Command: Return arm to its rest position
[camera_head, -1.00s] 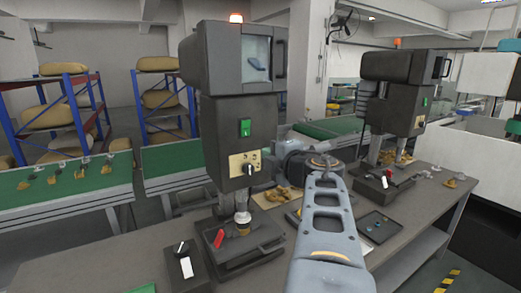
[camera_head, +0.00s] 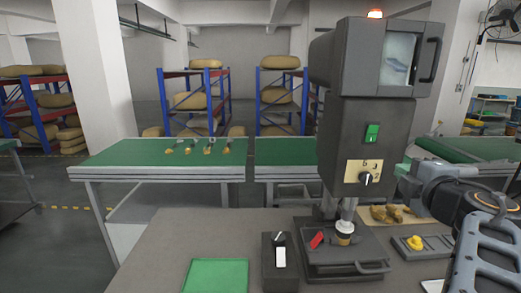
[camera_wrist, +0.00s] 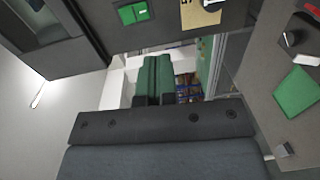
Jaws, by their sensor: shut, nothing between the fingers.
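My gripper (camera_wrist: 156,72) shows in the wrist view beyond a wide dark bar with bolt holes. Its two fingers lie side by side, shut, with nothing between them. In the head view my arm (camera_head: 478,255) shows at the right edge, folded beside the machine, and my gripper is out of that picture. Clear space surrounds the fingers in the wrist view.
A dark press-like machine (camera_head: 372,130) stands on the grey workbench (camera_head: 150,255), left of my arm. A switch box (camera_head: 280,262), a green mat (camera_head: 216,275) and a tray with a yellow part (camera_head: 414,243) are on the bench. Green-topped tables (camera_head: 150,158) stand behind.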

